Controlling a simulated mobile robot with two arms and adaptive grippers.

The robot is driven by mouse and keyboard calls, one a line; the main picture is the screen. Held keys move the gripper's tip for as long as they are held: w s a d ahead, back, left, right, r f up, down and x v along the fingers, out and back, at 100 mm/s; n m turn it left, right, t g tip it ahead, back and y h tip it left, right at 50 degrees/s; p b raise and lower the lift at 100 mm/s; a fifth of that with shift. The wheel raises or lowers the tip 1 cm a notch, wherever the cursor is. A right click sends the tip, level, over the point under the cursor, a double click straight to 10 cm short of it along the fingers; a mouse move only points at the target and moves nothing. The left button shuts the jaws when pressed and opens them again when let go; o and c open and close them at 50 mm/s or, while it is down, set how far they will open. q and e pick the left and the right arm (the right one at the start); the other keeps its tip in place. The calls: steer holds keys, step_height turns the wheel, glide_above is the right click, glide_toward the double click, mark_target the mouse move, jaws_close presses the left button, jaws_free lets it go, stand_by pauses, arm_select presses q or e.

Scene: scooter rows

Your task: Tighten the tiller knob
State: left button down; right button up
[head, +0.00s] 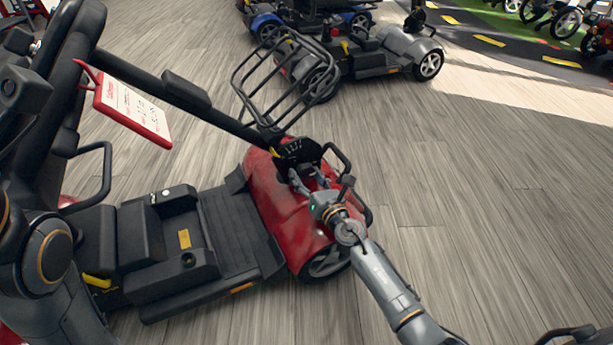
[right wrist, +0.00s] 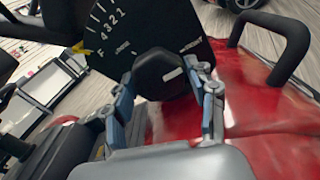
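The tiller knob (right wrist: 163,74) is a dark, many-sided knob below a black dial plate (right wrist: 136,32) with white numbers. The dial plate also shows in the head view (head: 297,149), at the front of the red scooter (head: 268,195). My right gripper (head: 308,178) reaches the tiller from the lower right. In the right wrist view my right gripper (right wrist: 160,72) has its fingers apart, one on each side of the knob. Whether both pads press on it I cannot tell. My left gripper is out of view.
A black wire basket (head: 285,80) and a black loop handle (head: 338,160) are close to the tiller. A red-framed sign (head: 133,108) hangs at the left. Another scooter (head: 385,55) stands behind. The wooden floor (head: 480,210) at the right is clear.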

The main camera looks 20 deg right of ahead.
steer(key=shift+o, duration=0.7)
steer(key=s, duration=0.4)
steer(key=s+d, duration=0.1)
steer(key=s, duration=0.3)
steer(key=s+d, duration=0.1)
steer(key=s, duration=0.3)
steer(key=shift+w, duration=0.1)
